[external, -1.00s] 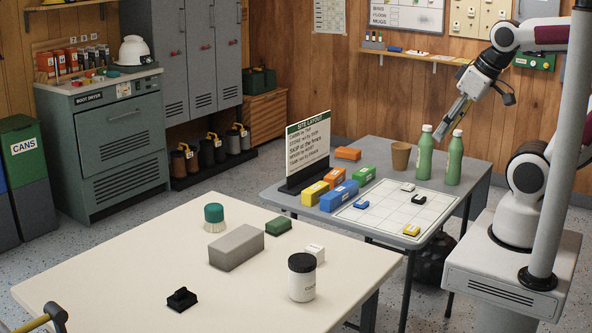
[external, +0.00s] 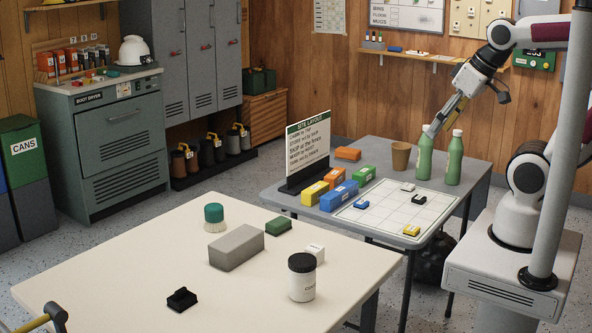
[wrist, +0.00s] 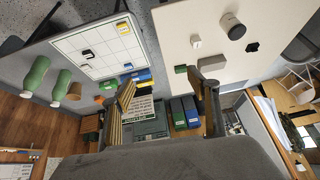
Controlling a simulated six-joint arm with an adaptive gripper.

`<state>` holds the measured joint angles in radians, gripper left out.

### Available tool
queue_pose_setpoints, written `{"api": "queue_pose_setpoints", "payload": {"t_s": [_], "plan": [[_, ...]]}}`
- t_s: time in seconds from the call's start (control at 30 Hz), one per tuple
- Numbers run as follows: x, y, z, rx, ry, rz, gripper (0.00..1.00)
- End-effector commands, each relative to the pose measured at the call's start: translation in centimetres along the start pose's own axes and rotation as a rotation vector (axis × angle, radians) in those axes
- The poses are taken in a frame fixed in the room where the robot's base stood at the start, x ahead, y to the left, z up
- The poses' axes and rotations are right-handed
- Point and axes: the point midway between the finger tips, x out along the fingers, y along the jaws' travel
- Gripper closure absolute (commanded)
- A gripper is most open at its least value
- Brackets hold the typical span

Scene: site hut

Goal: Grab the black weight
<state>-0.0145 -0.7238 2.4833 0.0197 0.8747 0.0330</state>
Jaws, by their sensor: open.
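The black weight (external: 181,299), a small dark block with a raised top, sits on the near cream table (external: 110,260), toward its front. In the wrist view it shows as a small dark spot (wrist: 252,47) at the upper right. My gripper (external: 436,124) is up over the far side of the grey table, near the green bottles and far from the weight. In the wrist view my gripper (wrist: 160,85) has its two fingers apart with nothing held between them.
On the cream table stand a grey block (external: 236,247), a green block (external: 278,226), a white block (external: 315,253), a dark-lidded jar (external: 302,280) and a teal-topped brush (external: 214,217). The grey table holds green bottles (external: 454,160), a cup (external: 400,156), coloured blocks, a sign (external: 307,147) and a grid board (external: 375,219).

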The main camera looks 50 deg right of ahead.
Motion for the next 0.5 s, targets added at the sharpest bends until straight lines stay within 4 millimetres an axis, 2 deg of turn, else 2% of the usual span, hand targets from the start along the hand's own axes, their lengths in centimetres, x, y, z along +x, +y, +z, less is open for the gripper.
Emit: {"api": "queue_pose_setpoints", "payload": {"t_s": [0.17, 0.5], "plan": [[0.5, -2.0, -3.0, 0.079, 0.027, -0.054, 0.40], [2.1, -7.9, -10.8, 0.330, 0.083, -0.206, 0.40]]}}
